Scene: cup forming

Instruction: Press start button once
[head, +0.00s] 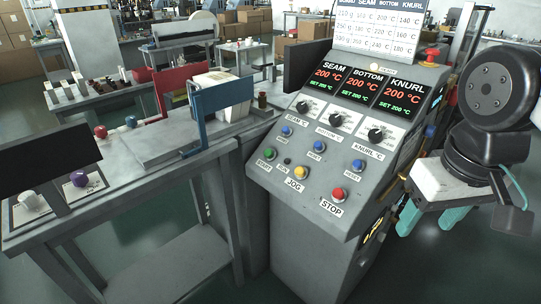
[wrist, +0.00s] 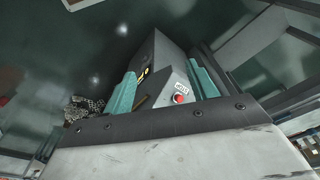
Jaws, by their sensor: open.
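The control panel (head: 305,170) stands in the middle of the head view, its sloped face toward me. The green start button (head: 268,154) is at the lower left of the panel, above its START label. The yellow jog button (head: 301,172) and red stop button (head: 338,194) lie to its right. My gripper (head: 428,220) is at the right, with two teal fingers apart and nothing seen between them. It is beside the panel, well away from the start button. In the wrist view the red stop button (wrist: 180,98) shows near the right finger; the start button is not visible there.
The panel shows red 200 °C readouts (head: 360,88), with black knobs and blue buttons below. A grey bench (head: 170,150) with coloured knobs and a blue frame stands left of the panel. A red emergency knob (head: 431,53) tops the panel's right side.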

